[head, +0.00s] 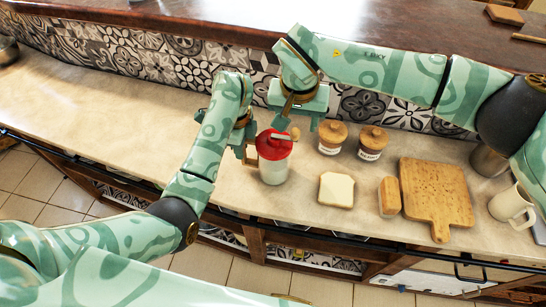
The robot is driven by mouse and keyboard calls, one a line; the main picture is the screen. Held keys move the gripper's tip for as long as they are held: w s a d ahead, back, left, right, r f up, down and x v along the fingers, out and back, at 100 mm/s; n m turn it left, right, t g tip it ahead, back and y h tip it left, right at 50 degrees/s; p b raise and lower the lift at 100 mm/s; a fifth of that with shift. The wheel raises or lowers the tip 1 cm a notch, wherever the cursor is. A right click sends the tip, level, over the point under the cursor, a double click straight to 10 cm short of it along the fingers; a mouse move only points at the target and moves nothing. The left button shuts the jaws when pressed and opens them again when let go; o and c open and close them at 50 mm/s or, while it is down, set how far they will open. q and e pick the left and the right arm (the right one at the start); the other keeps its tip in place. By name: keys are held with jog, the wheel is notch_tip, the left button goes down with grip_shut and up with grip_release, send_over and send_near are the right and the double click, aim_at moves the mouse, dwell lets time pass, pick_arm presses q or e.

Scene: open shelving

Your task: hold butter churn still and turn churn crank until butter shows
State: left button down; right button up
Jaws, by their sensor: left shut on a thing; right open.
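The butter churn (273,169) stands upright on the counter, a pale jar with a red lid (273,145). The crank's small wooden knob (295,133) shows at the upper right of the lid. My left gripper (249,153) is at the churn's left side, shut on the churn; its fingers are partly hidden. My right gripper (292,116) is open above and behind the lid, close to the knob. I cannot tell whether it touches the crank. No butter can be made out inside the jar.
To the right are two lidded jars (372,143), a bread slice (336,190), a loaf (389,196), a cutting board (436,192) and a white mug (511,205). A tiled wall backs the counter. The counter's left part is clear.

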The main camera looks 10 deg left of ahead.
aim_at(296, 132)
notch_tip(296, 132, down, 4)
jog(key=shift+r, duration=0.15)
jog(key=shift+s+d+f, duration=0.1)
jog(key=shift+f, duration=0.15)
